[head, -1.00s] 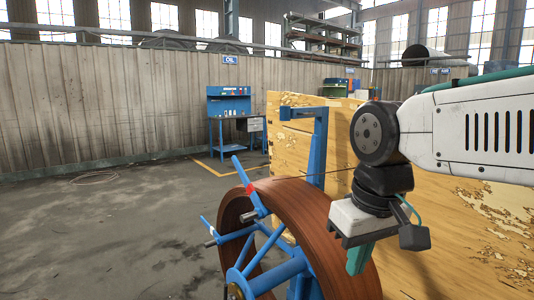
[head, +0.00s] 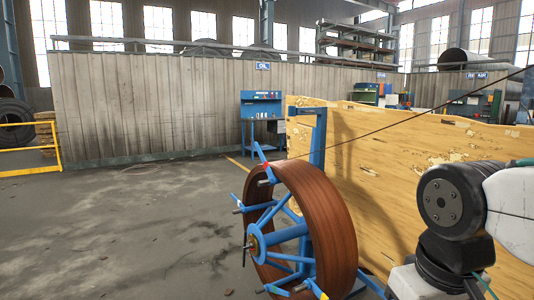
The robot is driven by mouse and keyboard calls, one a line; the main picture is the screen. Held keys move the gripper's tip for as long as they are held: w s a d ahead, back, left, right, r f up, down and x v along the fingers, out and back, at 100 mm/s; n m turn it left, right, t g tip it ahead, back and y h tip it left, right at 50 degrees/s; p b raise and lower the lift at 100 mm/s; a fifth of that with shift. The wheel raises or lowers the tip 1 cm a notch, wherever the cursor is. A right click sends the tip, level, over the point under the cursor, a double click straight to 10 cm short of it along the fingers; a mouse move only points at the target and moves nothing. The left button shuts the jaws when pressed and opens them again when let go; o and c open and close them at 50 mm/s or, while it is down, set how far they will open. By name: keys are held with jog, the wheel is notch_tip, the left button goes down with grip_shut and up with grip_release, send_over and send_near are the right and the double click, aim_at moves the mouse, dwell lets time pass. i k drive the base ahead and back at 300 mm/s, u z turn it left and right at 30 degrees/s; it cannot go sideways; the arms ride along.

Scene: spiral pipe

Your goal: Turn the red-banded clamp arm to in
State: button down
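The red-banded clamp arm (head: 261,154) is a blue bar at the top of the reel's near face, slanting up and left, with a red band low on it near the rim. It belongs to a blue-spoked reel (head: 285,236) wound with a brown band. My gripper (head: 418,284) is at the bottom right, well to the right of the reel and apart from it. Only its pale body and a dark part show; its fingertips are cut off by the lower picture edge.
A wooden panel (head: 400,165) stands behind and right of the reel. A blue post (head: 318,140) rises behind the reel, and a thin dark line runs from there to the upper right. A blue workbench (head: 262,108) stands farther back.

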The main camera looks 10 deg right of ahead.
aim_at(266, 166)
jog(key=u, duration=0.1)
jog(key=i, duration=1.25)
jog(key=z, duration=0.05)
